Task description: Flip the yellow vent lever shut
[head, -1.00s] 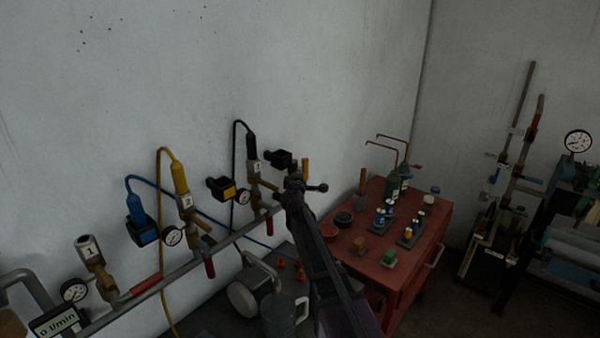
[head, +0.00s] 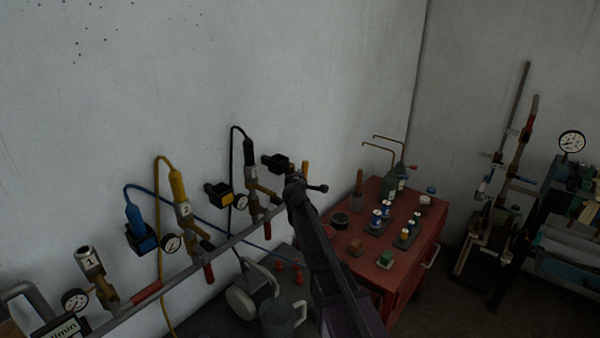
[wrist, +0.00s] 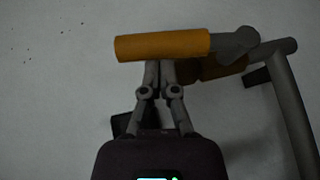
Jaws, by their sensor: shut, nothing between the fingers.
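The yellow vent lever (wrist: 162,46) crosses the upper middle of the wrist view, an orange-yellow grip on a grey end piece at its right. In the head view the lever (head: 306,168) is a small upright orange piece at the far end of the pipe manifold. My gripper (wrist: 160,66) is shut and empty, its fingertips at the lower edge of the grip in the wrist view. I cannot tell whether they touch it. In the head view my gripper (head: 297,180) is just left of and below the lever, and my arm hides part of the pipe there.
The grey manifold pipe (head: 236,242) runs along the wall with gauges, red handles and cabled valves. A red cabinet (head: 408,268) with bottles and small blocks stands to the right. A grey jug (head: 284,318) is below my arm. A grey pipe (wrist: 293,115) rises at the right of the wrist view.

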